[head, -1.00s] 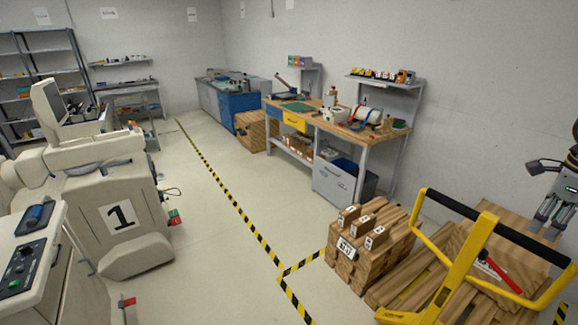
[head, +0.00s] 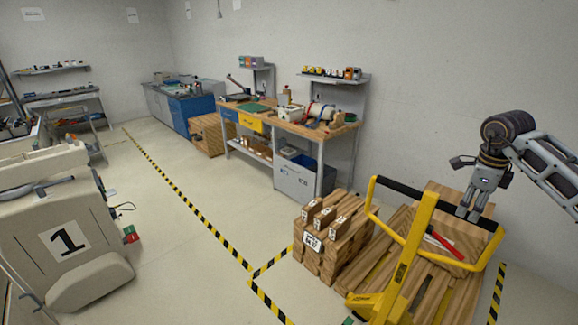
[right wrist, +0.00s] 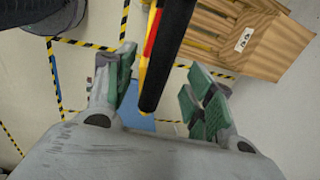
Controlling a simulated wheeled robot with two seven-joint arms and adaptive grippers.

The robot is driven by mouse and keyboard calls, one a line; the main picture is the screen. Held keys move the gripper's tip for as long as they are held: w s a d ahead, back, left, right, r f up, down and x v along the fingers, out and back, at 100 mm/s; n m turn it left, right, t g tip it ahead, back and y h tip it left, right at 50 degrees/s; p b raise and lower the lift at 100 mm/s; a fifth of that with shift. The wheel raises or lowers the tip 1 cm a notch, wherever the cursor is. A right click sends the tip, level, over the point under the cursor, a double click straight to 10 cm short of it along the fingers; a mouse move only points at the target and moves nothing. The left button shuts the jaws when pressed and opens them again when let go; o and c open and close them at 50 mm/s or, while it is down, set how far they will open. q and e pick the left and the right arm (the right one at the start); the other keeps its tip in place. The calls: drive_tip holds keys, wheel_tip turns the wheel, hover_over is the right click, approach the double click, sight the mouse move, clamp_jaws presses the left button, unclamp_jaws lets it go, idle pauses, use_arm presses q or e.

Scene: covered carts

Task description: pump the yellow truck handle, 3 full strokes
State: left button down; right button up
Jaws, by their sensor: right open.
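The yellow truck handle (head: 409,248) is a yellow loop on a post with a black grip bar (head: 420,196) across its top, tilted in the head view. My right gripper (head: 468,211) is open at the right part of the grip bar, its fingertips pointing down. In the right wrist view, the black grip bar (right wrist: 167,52) runs between the spread green-padded fingers of the right gripper (right wrist: 163,88). I cannot tell whether the fingers touch it. A red lever (head: 444,244) sits inside the loop. My left gripper is out of view.
Stacked wooden blocks (head: 322,264) stand left of the handle, and a wooden pallet load (head: 447,200) lies behind it. A workbench (head: 303,130) stands along the wall. A white machine marked 1 (head: 70,240) is at left. The floor between is clear.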

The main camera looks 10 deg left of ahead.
sight(468, 212)
drive_tip(key=shift+w+d+f, duration=0.1)
drive_tip(key=shift+w+f, duration=0.05)
drive_tip(key=shift+f, duration=0.9)
drive_tip(key=shift+w+d+f, duration=0.1)
drive_tip(key=shift+f, duration=0.9)
clamp_jaws()
